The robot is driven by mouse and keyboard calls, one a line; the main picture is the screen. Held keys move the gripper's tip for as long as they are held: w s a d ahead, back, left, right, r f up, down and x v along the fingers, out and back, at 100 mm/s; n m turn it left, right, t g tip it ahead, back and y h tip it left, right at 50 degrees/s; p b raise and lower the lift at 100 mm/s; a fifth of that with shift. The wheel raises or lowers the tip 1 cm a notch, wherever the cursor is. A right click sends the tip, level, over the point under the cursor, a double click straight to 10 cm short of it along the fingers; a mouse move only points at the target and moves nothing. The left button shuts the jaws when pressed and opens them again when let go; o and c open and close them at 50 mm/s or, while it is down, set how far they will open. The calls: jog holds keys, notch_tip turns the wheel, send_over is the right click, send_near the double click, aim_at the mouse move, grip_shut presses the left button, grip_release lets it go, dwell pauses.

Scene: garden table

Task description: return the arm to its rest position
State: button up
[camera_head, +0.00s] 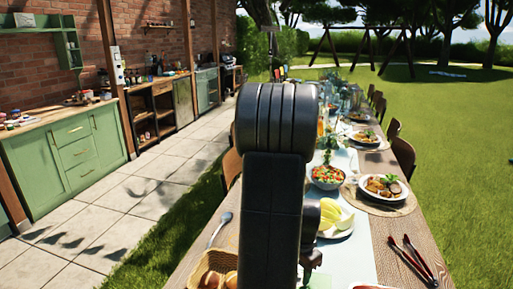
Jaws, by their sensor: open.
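My arm's black links rise through the middle of the head view and hide part of the table. My gripper (309,268) shows small beside the lower right of the arm, low over the table runner. Its jaws are open and I see nothing held between them. Much of the wrist is hidden behind the arm.
The long wooden table (428,232) holds a salad bowl (327,177), a plate with yellow slices (338,222), a plate of food (384,187), a bread basket (208,267), red-handled tongs (417,258) and a spoon (221,229). Chairs line the right side. Green cabinets (70,150) stand left.

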jog(key=n+p, duration=0.1)
jog(key=n, duration=0.5)
jog(key=n+p, duration=0.2)
jog(key=n, duration=0.4)
dwell(0.5)
jog(key=shift+r, duration=0.1)
